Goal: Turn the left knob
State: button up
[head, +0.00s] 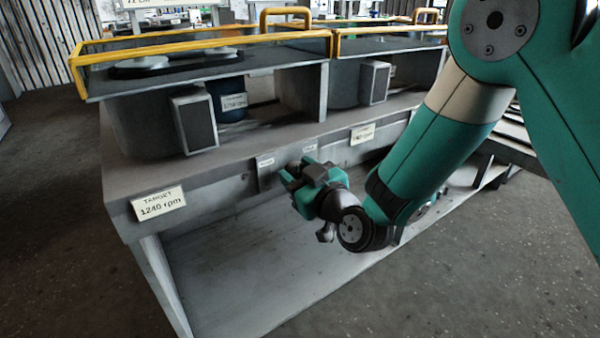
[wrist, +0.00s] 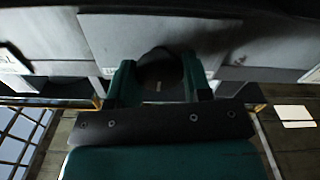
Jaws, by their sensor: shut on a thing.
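My gripper (head: 299,174) is at the front panel of the grey bench, just below two small white label plates, a left one (head: 265,162) and a right one (head: 310,148). In the wrist view my gripper (wrist: 160,85) has its two teal fingers on either side of a dark round knob (wrist: 160,72), shut on it. A small light mark shows on the knob's face. In the head view the fingers hide the knob, and I cannot tell clearly which label it belongs to.
A grey bench (head: 155,172) carries blower housings with yellow-railed lids (head: 205,47). A plate reading "TARGET 1240 rpm" (head: 158,204) is on its front left. Another plate (head: 362,134) is right of my gripper. A lower shelf (head: 270,275) lies beneath. Open floor (head: 60,240) is at left.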

jog(key=shift+f, duration=0.1)
jog(key=m, duration=0.6)
jog(key=shift+d+f, duration=0.1)
jog(key=shift+f, duration=0.05)
jog(key=m, duration=0.5)
jog(key=shift+s+f, duration=0.1)
jog(key=shift+m, duration=0.3)
jog(key=o, duration=0.9)
